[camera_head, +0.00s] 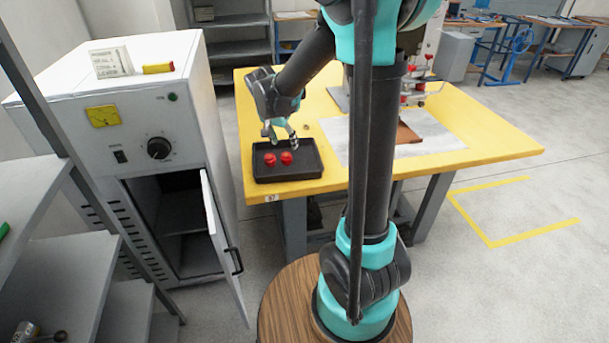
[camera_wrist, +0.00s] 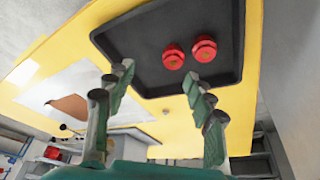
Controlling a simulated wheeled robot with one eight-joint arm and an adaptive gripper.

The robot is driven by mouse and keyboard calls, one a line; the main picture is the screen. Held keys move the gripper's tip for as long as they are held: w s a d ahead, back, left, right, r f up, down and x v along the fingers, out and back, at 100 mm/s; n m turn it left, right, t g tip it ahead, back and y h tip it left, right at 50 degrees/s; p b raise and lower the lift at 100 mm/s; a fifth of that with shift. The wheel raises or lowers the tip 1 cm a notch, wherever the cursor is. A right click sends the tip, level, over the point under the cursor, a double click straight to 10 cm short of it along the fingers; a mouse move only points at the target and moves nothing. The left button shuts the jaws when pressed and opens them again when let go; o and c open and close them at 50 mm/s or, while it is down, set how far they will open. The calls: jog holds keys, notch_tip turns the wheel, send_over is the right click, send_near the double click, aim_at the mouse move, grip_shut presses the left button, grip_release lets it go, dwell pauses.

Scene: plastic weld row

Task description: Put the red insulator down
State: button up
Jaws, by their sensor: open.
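Two red insulators lie side by side in a black tray (camera_head: 310,173) on the yellow table. In the head view one red insulator (camera_head: 269,159) is at the left and the other red insulator (camera_head: 286,157) is just right of it. The wrist view shows both, one red insulator (camera_wrist: 173,57) and a second red insulator (camera_wrist: 205,48), with a small gap between them. My gripper (camera_head: 281,137) is over the back edge of the tray, above the insulators. In the wrist view my gripper (camera_wrist: 160,85) has its fingers spread wide with nothing between them.
The yellow table (camera_head: 480,140) carries a grey sheet (camera_head: 430,135) with a brown piece (camera_head: 407,134) and a machine behind. A white oven cabinet (camera_head: 150,110) stands left of the table, its door (camera_head: 222,245) open towards me. Free floor lies at the right.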

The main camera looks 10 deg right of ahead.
jog(key=s+d+f+n+y, duration=0.1)
jog(key=s+d+f+n, duration=0.2)
jog(key=s, duration=0.9)
jog(key=s+d+f+n+t+y, duration=0.1)
jog(key=s+d+f+n, duration=0.2)
jog(key=s, duration=0.9)
jog(key=shift+f+n+y, duration=0.2)
jog(key=shift+n+y, duration=0.1)
jog(key=shift+n, duration=0.6)
